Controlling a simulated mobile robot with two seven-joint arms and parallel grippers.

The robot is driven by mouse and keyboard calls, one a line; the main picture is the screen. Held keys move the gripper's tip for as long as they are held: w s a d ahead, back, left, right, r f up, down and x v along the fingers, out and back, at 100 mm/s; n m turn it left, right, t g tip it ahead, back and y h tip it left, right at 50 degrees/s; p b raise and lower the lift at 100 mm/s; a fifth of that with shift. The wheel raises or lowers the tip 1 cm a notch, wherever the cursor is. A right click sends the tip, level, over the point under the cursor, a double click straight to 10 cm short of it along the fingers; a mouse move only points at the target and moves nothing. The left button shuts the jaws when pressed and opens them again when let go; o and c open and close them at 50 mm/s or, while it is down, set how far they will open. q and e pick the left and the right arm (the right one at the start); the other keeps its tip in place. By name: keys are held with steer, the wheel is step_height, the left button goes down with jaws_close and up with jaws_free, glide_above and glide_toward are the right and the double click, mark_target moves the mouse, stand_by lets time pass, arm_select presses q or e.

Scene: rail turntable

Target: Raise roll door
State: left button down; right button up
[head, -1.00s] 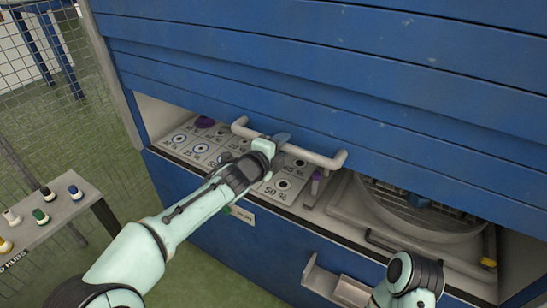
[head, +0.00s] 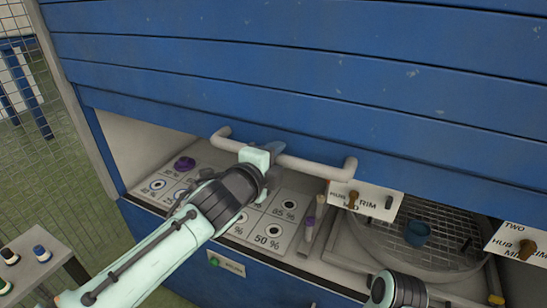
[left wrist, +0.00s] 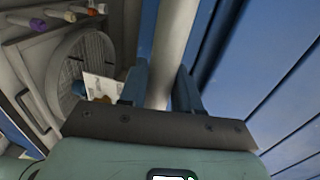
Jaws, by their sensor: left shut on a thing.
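The blue slatted roll door (head: 300,70) is partly raised, with an open gap below its lower edge. Its pale grey bar handle (head: 315,168) runs along that edge. My left gripper (head: 262,158) is shut on the handle near its left part. In the left wrist view the handle (left wrist: 177,45) passes between the two blue fingers (left wrist: 160,88). My right arm shows at the bottom right of the head view, but its gripper fingers cannot be made out.
A side table (head: 35,262) with small bottles stands at the lower left.

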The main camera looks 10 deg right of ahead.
arm_select(q)
steer(key=c, duration=0.9)
jaws_free()
steer(key=shift+v, duration=6.8)
steer(key=shift+w, duration=0.1)
